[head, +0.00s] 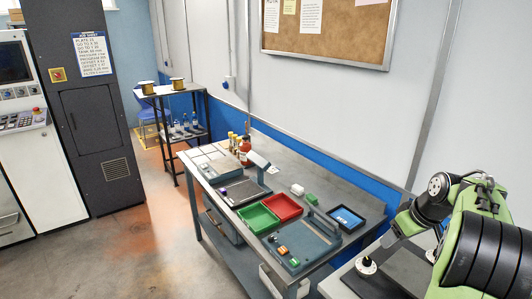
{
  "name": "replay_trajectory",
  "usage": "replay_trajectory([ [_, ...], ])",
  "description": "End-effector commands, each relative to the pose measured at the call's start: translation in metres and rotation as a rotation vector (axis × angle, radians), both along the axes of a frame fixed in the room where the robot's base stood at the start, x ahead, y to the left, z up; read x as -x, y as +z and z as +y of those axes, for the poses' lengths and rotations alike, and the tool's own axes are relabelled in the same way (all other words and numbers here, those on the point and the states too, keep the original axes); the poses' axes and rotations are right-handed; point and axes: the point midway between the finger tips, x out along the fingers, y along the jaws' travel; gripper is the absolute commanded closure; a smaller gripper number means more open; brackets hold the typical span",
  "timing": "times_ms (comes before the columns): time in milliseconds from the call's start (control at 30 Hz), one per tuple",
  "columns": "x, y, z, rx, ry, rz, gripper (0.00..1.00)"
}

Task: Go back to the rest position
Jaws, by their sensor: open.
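My arm shows at the right edge, folded close to my body. Its green and black links fill the lower right corner. I cannot make out my gripper or its fingers in the head view. The grey electrode bench (287,155) stands along the wall left of the arm, with clear space between the arm's links and the trays on it.
On the bench are a green bin (257,218), a red bin (281,206), a blue-lined tray (346,217), a grey tray with small coloured blocks (312,240) and a red bottle (245,151). A black shelf (168,91) and dark cabinet (88,100) stand further back. Floor is open at left.

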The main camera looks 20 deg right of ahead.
Motion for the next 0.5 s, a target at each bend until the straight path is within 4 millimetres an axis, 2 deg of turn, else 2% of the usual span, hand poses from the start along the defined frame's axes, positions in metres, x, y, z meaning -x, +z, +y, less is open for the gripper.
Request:
replay_trajectory([
  [67, -0.003, 0.008, 0.013, 0.003, 0.003, -0.002, 0.45],
  [133, -0.006, 0.025, 0.045, 0.009, 0.005, -0.007, 0.45],
  [167, -0.006, 0.034, 0.065, 0.012, 0.004, -0.008, 0.45],
  [200, -0.003, 0.047, 0.096, 0.015, 0.002, -0.012, 0.45],
  [267, 0.009, 0.063, 0.143, 0.017, -0.005, -0.016, 0.45],
  [300, 0.021, 0.070, 0.172, 0.018, -0.012, -0.022, 0.45],
  [367, 0.043, 0.078, 0.211, 0.019, -0.023, -0.031, 0.45],
  [400, 0.061, 0.080, 0.233, 0.018, -0.029, -0.038, 0.45],
  [500, 0.111, 0.076, 0.278, 0.014, -0.043, -0.060, 0.45],
])
